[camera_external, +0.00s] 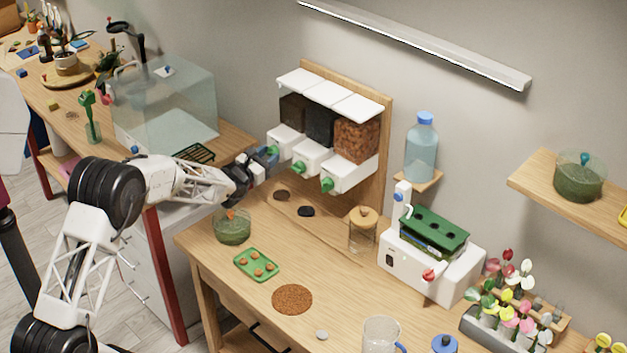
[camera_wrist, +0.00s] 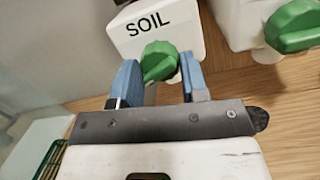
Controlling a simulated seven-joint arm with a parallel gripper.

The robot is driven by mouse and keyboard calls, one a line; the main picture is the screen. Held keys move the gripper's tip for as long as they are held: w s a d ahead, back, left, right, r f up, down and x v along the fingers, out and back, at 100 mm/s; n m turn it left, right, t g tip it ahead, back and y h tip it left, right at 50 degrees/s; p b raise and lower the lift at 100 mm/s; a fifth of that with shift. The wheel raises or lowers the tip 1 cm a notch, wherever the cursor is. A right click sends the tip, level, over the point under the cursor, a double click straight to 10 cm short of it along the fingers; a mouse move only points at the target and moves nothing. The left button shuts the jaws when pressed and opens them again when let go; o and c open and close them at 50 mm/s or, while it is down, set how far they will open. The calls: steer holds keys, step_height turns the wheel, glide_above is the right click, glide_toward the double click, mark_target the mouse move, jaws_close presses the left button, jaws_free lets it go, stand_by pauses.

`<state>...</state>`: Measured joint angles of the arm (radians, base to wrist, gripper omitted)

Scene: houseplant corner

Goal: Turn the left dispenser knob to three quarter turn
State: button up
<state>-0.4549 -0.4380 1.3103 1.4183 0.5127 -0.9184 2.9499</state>
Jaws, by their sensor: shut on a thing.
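The left dispenser (camera_external: 287,136) is a white box with a dark-filled clear hopper above it. In the wrist view its white front (camera_wrist: 160,28) reads "SOIL". Its green knob (camera_wrist: 160,62) sits low on the front, between the two blue fingertips of my gripper (camera_wrist: 158,82). My gripper is shut on this knob, with a finger on each side. In the external view my gripper (camera_external: 262,158) reaches the dispenser from the left and mostly hides the knob. The knob's wing looks tilted in the wrist view, but its exact turn is hard to tell.
The middle dispenser's green knob (camera_external: 299,167) and the right one's (camera_external: 327,185) are close by on the right. A glass tank (camera_external: 170,105) stands to the left. Below are a green jar (camera_external: 232,228), a green tray (camera_external: 256,265) and dark soil spots on the bench.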

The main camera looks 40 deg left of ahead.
steer(key=shift+m+h, duration=0.3)
steer(key=shift+m, duration=0.9)
stand_by(0.3)
steer(key=o, duration=0.9)
steer(key=shift+s, duration=0.2)
steer(key=s+f, duration=0.1)
steer(key=s, duration=0.6)
steer(key=shift+s, duration=0.2)
steer(key=shift+d, duration=0.1)
